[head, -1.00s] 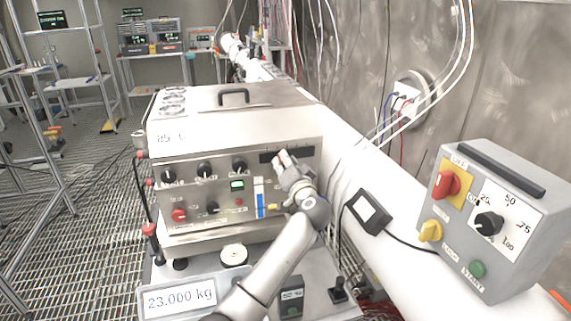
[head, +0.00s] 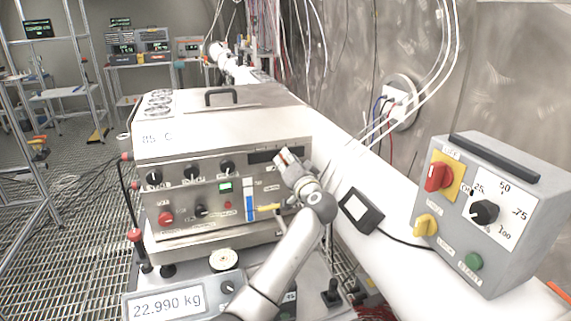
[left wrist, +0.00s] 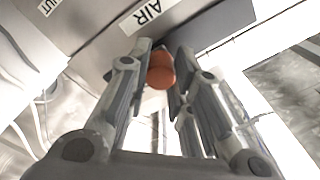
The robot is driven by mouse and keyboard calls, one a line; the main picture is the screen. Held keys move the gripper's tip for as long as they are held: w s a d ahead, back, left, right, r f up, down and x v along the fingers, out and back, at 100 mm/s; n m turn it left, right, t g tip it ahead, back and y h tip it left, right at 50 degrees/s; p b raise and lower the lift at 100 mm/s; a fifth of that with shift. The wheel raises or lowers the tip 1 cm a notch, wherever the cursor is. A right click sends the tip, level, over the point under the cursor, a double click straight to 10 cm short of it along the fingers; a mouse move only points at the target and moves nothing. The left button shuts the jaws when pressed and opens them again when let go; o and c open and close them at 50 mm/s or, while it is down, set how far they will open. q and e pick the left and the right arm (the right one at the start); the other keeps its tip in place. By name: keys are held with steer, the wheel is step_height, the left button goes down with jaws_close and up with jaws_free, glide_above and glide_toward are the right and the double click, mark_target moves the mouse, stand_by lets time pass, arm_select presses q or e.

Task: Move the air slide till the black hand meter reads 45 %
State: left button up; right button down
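The air slide has a round orange knob (left wrist: 160,72) under a white "AIR" label (left wrist: 148,14) in the left wrist view. My left gripper (left wrist: 163,55) has one finger on each side of the knob, and they appear closed on it. In the head view my left gripper (head: 286,156) is at the dark slot (head: 262,156) in the machine's upper right front and hides the knob. The black hand meter (head: 360,211) lies on the white ledge to the right; its reading is not legible from here. My right gripper is not in view.
The steel machine (head: 220,130) has knobs and a blue level strip (head: 249,200). A scale display (head: 166,304) below reads 22.990 kg. A grey control box (head: 500,225) with a red switch and black dial stands at the right. A gridded floor lies left.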

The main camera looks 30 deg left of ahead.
arm_select(q)
steer(key=o, duration=0.5)
steer(key=shift+c, duration=0.2)
steer(key=v, duration=1.2)
steer(key=shift+s+f, duration=0.1)
